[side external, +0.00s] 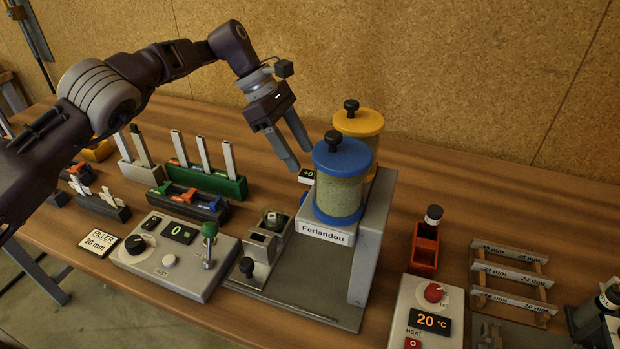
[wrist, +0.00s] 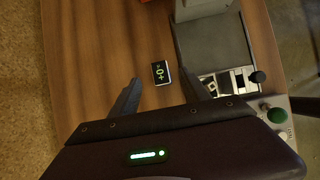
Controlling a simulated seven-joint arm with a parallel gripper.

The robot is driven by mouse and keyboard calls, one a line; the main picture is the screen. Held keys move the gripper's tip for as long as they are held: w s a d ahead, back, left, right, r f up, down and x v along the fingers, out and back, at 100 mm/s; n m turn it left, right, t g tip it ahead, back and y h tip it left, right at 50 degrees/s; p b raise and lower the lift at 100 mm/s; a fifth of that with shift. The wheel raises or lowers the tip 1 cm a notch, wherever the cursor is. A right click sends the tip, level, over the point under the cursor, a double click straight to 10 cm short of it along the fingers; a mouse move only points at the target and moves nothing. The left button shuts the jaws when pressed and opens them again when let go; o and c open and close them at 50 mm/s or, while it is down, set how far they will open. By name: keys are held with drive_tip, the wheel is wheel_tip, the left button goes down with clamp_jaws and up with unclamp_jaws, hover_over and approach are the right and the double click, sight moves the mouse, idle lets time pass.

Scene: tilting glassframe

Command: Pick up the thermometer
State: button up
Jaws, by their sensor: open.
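I cannot tell for sure which thing is the thermometer. A small dark box with a "+0" readout (side external: 306,175) sits beside the blue-lidded canister; in the wrist view the readout box (wrist: 161,72) lies on the wooden table between my finger tips in the picture. My gripper (side external: 300,157) is open and empty, pointing down just left of the blue canister. It also shows in the wrist view (wrist: 160,80), and no contact shows.
The blue-lidded canister (side external: 340,180) and yellow-lidded canister (side external: 358,125) stand close right of my gripper on a grey stand (side external: 373,245). A control box with a green-knobbed lever (side external: 170,255) is front left. A heater box (side external: 430,310) reads 20 °C.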

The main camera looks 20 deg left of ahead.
sight(309, 174)
drive_tip(key=x, duration=0.5)
drive_tip(key=shift+a+f, duration=0.2)
drive_tip(key=shift+f, duration=0.1)
clamp_jaws()
drive_tip(key=shift+r, duration=0.1)
wheel_tip(309, 174, up, 7)
drive_tip(key=shift+r, duration=0.1)
drive_tip(key=shift+s, duration=0.15)
drive_tip(key=s, duration=3.1)
drive_tip(key=w+a+r+n+t, duration=0.1)
drive_tip(key=w+a+r+n, duration=0.1)
drive_tip(key=w, duration=0.8)
drive_tip(key=w+a+r+n+t, duration=0.1)
drive_tip(key=w+r, duration=0.3)
drive_tip(key=w, duration=0.7)
drive_tip(key=shift+a+n, duration=0.75)
drive_tip(key=shift+n, duration=0.05)
